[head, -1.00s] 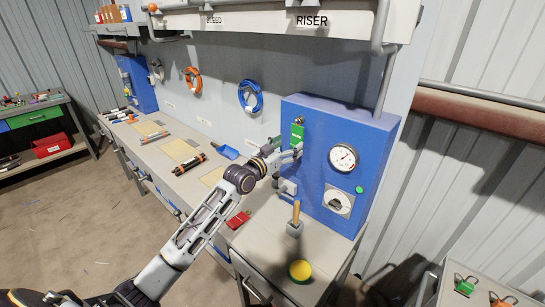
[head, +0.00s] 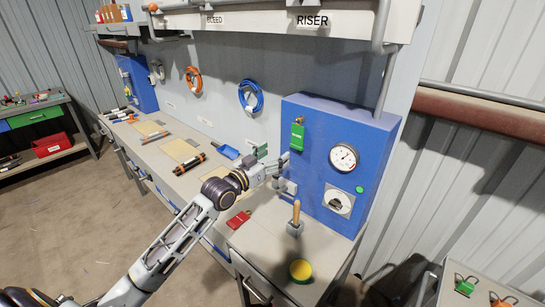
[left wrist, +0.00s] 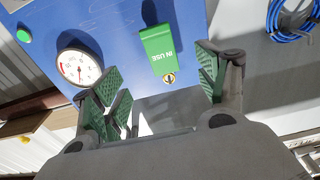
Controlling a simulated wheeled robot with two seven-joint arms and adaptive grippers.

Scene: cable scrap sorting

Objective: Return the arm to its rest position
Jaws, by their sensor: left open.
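My left gripper (head: 274,160) is open and empty in front of the blue panel box (head: 320,195). Its fingers with green pads stand wide apart in the left wrist view (left wrist: 163,88). A green "IN USE" tag (head: 297,137) hangs on the box's front, up and right of the gripper and apart from it. The tag also shows beyond and between the fingers in the left wrist view (left wrist: 159,50). My left arm reaches in from the lower left. My right gripper is not in view.
A gauge (head: 343,157) is on the box. A wooden-handled tool (head: 295,222), yellow-lined cup (head: 300,270) and red tag (head: 238,220) are on the bench. A blue scoop (head: 229,152) lies farther back. Open floor is at the left.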

